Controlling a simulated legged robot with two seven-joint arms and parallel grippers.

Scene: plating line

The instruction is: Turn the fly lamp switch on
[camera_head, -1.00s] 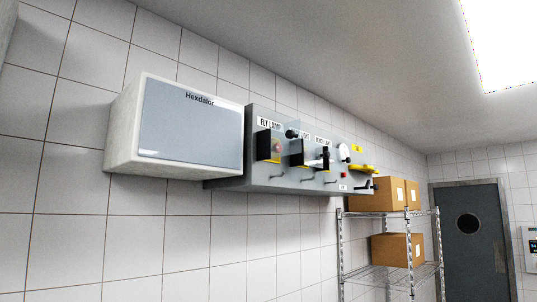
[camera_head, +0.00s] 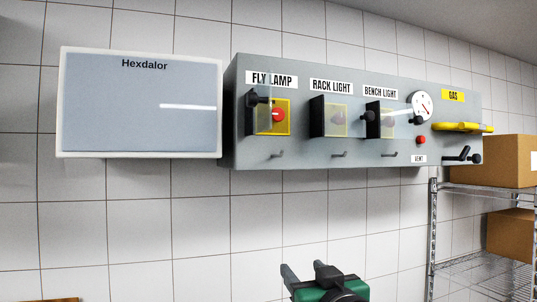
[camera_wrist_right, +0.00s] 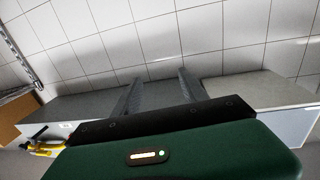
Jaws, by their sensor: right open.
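The fly lamp switch (camera_head: 278,115) is a red knob on a yellow plate under the FLY LAMP label (camera_head: 271,79), at the left end of the grey wall panel (camera_head: 300,150). A see-through cover with a dark hinge piece (camera_head: 258,99) stands at its left side. My right gripper (camera_head: 304,269) is low in the head view, below the panel and apart from it, its two dark fingers pointing up. In the right wrist view the fingers (camera_wrist_right: 158,88) are spread with nothing between them. My left gripper is not in view.
RACK LIGHT (camera_head: 331,86) and BENCH LIGHT (camera_head: 381,92) covered switches, a gauge (camera_head: 421,104) and a yellow gas handle (camera_head: 460,127) share the panel. A white Hexdalor box (camera_head: 140,105) is at left. A wire rack (camera_head: 462,262) with cartons (camera_head: 490,161) stands right. Tiled wall below is clear.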

